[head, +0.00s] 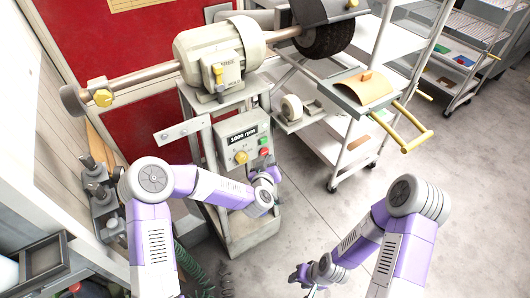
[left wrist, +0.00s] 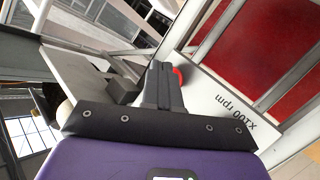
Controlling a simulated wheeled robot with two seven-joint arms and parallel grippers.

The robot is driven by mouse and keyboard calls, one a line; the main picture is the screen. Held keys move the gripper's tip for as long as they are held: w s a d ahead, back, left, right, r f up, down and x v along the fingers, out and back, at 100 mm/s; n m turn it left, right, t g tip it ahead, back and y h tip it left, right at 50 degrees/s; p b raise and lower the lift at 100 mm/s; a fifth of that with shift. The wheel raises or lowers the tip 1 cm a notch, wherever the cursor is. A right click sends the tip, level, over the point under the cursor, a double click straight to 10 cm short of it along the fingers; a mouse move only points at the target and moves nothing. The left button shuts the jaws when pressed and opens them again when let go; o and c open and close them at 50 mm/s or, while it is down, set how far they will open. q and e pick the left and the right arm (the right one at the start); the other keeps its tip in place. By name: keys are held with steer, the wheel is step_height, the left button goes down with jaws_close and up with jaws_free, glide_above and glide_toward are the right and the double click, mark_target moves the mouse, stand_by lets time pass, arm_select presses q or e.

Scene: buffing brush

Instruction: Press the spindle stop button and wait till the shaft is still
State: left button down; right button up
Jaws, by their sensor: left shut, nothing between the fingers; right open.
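The buffing machine has a cream motor (head: 212,50) with a long shaft (head: 135,80) and a dark round brush (head: 322,38) at its right end. Below it, the grey control panel (head: 230,132) carries a dark rpm strip, a yellow knob (head: 240,157), a green button (head: 263,140) and a red button (head: 264,152). My left gripper (head: 268,173) is shut and empty, close to the panel just below the red button. In the left wrist view the red button (left wrist: 178,76) shows beside my shut fingertips (left wrist: 160,72); contact cannot be told. My right gripper (head: 303,277) is open and low, away from the machine.
Grey fittings (head: 100,190) stand at left. The floor at lower right is clear.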

arm_select(q)
steer(key=shift+w, duration=0.1)
stand_by(0.5)
steer(key=shift+w+a, duration=0.25)
steer(key=shift+w+a, duration=0.25)
steer(key=shift+w, duration=0.1)
stand_by(0.9)
steer(key=shift+s+d, duration=0.5)
steer(key=shift+s, duration=0.2)
steer(key=shift+s+d+b, duration=0.3)
steer(key=shift+s+d, duration=0.45)
steer(key=shift+s, duration=0.25)
steer(key=shift+s+d+b, duration=0.25)
steer(key=shift+s+d, duration=0.45)
steer(key=shift+s, duration=0.3)
